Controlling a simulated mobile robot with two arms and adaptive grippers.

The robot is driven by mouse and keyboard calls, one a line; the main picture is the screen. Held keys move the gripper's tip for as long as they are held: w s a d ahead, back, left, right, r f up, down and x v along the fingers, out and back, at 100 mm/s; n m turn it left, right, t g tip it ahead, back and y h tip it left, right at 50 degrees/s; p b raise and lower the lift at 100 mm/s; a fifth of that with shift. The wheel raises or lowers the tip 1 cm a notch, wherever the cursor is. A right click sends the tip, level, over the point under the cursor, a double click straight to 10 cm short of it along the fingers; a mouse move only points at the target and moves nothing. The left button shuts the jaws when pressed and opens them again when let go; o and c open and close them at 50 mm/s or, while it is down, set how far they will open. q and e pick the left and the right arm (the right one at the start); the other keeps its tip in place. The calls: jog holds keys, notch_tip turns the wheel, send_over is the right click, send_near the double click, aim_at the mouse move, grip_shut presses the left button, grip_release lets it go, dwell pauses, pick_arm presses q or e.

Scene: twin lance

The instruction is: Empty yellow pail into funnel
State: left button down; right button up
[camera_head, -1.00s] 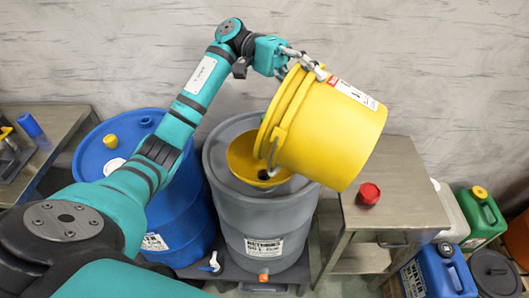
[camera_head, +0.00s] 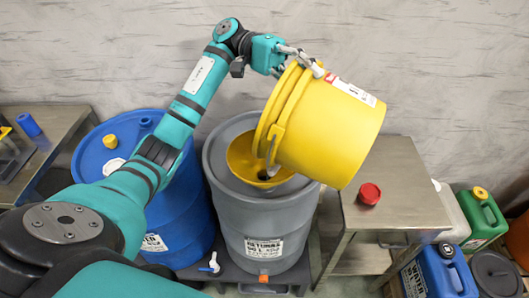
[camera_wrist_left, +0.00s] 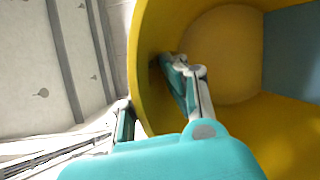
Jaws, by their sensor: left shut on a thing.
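The yellow pail (camera_head: 330,130) is tipped far over on its side in the head view, its mouth facing left and down over the yellow funnel (camera_head: 243,160). The funnel sits in the top of the grey drum (camera_head: 262,215). My left gripper (camera_head: 300,56) is shut on the pail at its upper rim. In the left wrist view the pail (camera_wrist_left: 215,60) fills the right side, and the gripper's fingers (camera_wrist_left: 187,85) reach against its wall. Its inside looks yellow with no clear contents. Any stream into the funnel cannot be made out. My right gripper is not in view.
A blue drum (camera_head: 178,215) stands left of the grey drum. A metal table (camera_head: 405,185) with a red cap (camera_head: 369,193) is at right. Blue (camera_head: 440,272) and green (camera_head: 482,215) jerrycans stand further right. A side table (camera_head: 40,150) is at far left.

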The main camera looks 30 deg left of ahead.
aim_at(291, 65)
pick_arm(q)
jog(key=shift+s+a+r+m+h+b, duration=0.15)
jog(key=shift+a+h+b, duration=0.1)
jog(key=shift+a+b, duration=0.35)
jog(key=shift+a+r+m+h+b, duration=0.1)
jog(key=shift+a+r+h+b, duration=0.15)
jog(key=shift+a+b, duration=0.4)
jog(key=shift+s+a+r+m+h+b, duration=0.1)
jog(key=shift+a+h+b, duration=0.3)
jog(key=shift+b, duration=0.3)
dwell(3.3)
